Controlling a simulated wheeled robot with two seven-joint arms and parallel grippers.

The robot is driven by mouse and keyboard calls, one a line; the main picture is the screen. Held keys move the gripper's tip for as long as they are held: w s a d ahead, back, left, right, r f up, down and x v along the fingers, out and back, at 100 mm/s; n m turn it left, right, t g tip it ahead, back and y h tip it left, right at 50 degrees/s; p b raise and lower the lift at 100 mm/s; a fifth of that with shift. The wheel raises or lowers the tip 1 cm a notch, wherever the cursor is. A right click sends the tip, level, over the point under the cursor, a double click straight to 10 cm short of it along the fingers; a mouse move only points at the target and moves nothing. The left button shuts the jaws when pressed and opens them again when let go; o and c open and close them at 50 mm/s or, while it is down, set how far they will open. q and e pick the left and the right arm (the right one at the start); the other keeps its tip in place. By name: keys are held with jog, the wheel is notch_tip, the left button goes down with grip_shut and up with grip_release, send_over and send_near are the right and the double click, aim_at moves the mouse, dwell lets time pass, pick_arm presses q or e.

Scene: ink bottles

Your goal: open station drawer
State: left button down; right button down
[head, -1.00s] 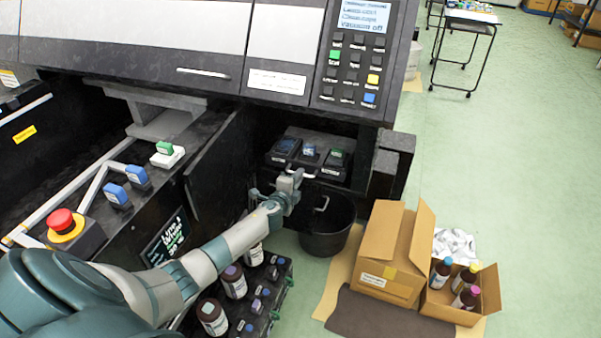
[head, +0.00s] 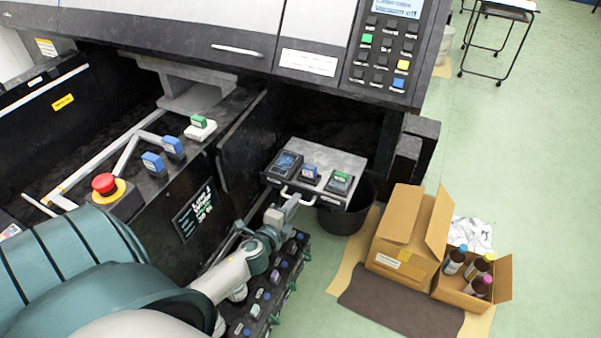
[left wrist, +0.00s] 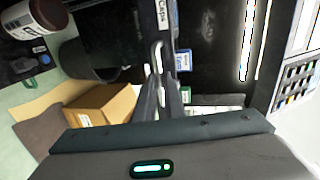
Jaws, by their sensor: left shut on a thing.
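The station drawer (head: 350,163) is a grey tray pulled out of the dark bay under the printer in the head view. It holds dark cartridge units with blue and green labels or caps. A pale bar handle (head: 297,197) is on its front. My left gripper (head: 291,203) reaches up to this handle and is shut on it. In the left wrist view its fingers (left wrist: 160,85) close on the handle, with the drawer front partly hidden behind them. My right gripper is not in view.
A black bin (head: 345,215) stands below the drawer's right side. An open cardboard box (head: 405,240) and a smaller box with bottles (head: 452,289) stand to the right. A rack of bottles (head: 262,290) is below my left arm. A red emergency button (head: 104,184) is at left.

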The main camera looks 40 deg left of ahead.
pick_arm(q)
jog(key=shift+s+d, duration=0.1)
jog(key=shift+s, duration=0.45)
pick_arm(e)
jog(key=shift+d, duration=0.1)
pick_arm(q)
jog(key=c, duration=1.8)
grip_release()
jog(key=shift+c, duration=0.2)
